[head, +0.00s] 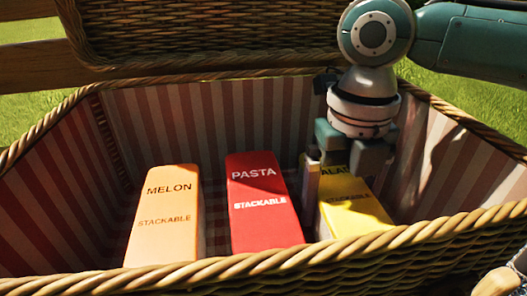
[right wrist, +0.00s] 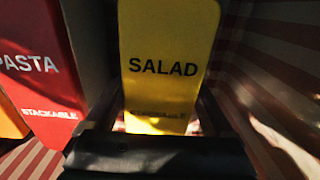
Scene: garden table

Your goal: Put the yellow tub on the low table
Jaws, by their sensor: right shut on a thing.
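The yellow tub (head: 350,212), marked SALAD and STACKABLE, stands inside the wicker basket at the right of a row of tubs. My right gripper (head: 338,160) reaches down into the basket and is shut on the far end of the yellow tub. The gripper hides part of the lettering in the head view. In the right wrist view the yellow tub (right wrist: 168,55) fills the middle, between the dark fingers. My left gripper is not in view. I cannot make out the low table in either view.
A red PASTA tub (head: 262,205) stands just left of the yellow tub, and an orange MELON tub (head: 165,215) stands further left. The basket's braided front rim (head: 200,275) and striped walls surround them. The open lid (head: 210,30) stands behind.

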